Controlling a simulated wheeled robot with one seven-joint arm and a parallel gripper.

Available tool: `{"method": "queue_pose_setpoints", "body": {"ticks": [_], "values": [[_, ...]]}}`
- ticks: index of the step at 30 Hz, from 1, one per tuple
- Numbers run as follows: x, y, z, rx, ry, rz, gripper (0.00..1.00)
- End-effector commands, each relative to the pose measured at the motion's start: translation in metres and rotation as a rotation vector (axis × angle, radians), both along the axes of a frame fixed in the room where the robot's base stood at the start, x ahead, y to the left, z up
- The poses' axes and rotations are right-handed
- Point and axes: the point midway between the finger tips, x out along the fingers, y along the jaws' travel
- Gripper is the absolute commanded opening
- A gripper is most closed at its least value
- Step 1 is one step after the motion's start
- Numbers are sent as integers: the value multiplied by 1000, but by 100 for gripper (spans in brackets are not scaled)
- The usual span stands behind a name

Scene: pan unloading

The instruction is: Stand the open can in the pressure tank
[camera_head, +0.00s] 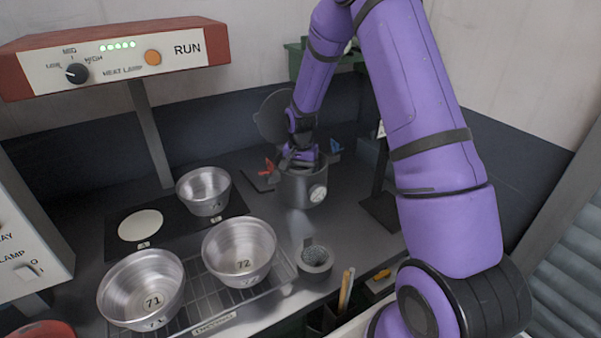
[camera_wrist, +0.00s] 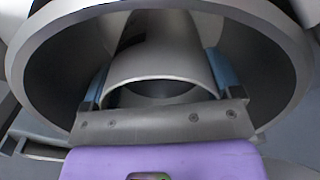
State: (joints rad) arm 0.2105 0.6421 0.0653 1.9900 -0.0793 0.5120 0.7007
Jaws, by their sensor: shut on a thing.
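The pressure tank (camera_head: 301,188) is a dark grey round pot with a gauge on its front and its lid (camera_head: 272,116) raised behind it. My gripper (camera_head: 299,160) reaches down into the mouth of the tank. In the wrist view my gripper (camera_wrist: 160,98) is shut on the open can (camera_wrist: 165,60), a grey cylinder between two blue-grey finger pads. The tank's wide rim (camera_wrist: 30,50) surrounds the can and the fingers. Whether the can's base touches the tank floor is hidden. In the head view the can is hidden by the tank wall and my gripper.
Metal bowls marked 71 (camera_head: 141,290) and 72 (camera_head: 239,252) stand on a wire rack (camera_head: 207,290). Another bowl (camera_head: 203,191) stands on a black plate behind them. A small grey cup (camera_head: 315,262) stands in front of the tank. A red heat lamp unit (camera_head: 115,58) overhangs the left.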

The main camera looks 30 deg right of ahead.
Motion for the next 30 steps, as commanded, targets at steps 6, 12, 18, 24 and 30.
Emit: {"method": "queue_pose_setpoints", "body": {"ticks": [6, 12, 18, 24, 30], "values": [[0, 0, -1, -1, -1, 0, 46], [0, 0, -2, 0, 0, 1, 100], [0, 0, -1, -1, -1, 0, 100], [1, 0, 21, -1, -4, 1, 100], [1, 0, 61, -1, -6, 1, 100]]}}
